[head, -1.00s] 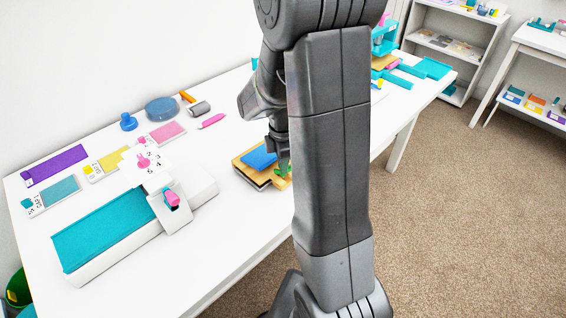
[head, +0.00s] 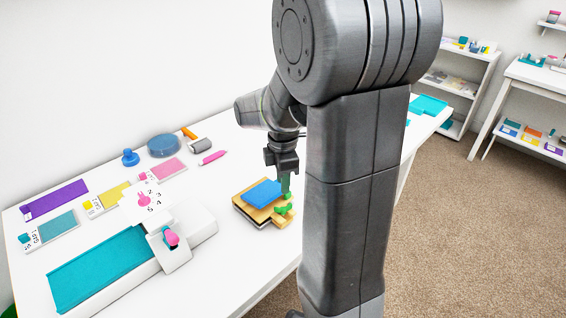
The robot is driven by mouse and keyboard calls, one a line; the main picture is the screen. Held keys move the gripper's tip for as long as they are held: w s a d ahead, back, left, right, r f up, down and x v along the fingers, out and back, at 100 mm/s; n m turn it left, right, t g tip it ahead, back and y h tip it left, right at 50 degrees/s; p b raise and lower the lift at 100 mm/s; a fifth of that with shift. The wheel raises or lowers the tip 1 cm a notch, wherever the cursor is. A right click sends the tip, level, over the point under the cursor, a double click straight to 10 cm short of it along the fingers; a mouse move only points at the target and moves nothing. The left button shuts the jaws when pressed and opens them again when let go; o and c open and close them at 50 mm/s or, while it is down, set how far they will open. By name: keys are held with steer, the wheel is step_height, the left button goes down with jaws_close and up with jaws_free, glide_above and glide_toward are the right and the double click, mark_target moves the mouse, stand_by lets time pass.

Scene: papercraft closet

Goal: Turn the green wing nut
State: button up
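The green wing nut (head: 283,210) sits at the right front corner of a tan wooden block press with a blue sheet (head: 262,193) on its top. My gripper (head: 286,188) points down just above and behind the wing nut, over the right side of the press. One finger shows, tinted green. Whether it touches the nut, and how far apart the fingers are, I cannot tell. My arm hides the area to the right.
A white paper trimmer with a teal bed (head: 100,268) stands at the front left. White tabletop (head: 215,260) is clear in front of the press.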

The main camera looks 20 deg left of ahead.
step_height(320, 180, up, 6)
glide_above(283, 205)
steer(key=shift+f, duration=0.2)
step_height(283, 205, down, 14)
steer(key=m+b, duration=0.8)
steer(key=m, duration=2.8)
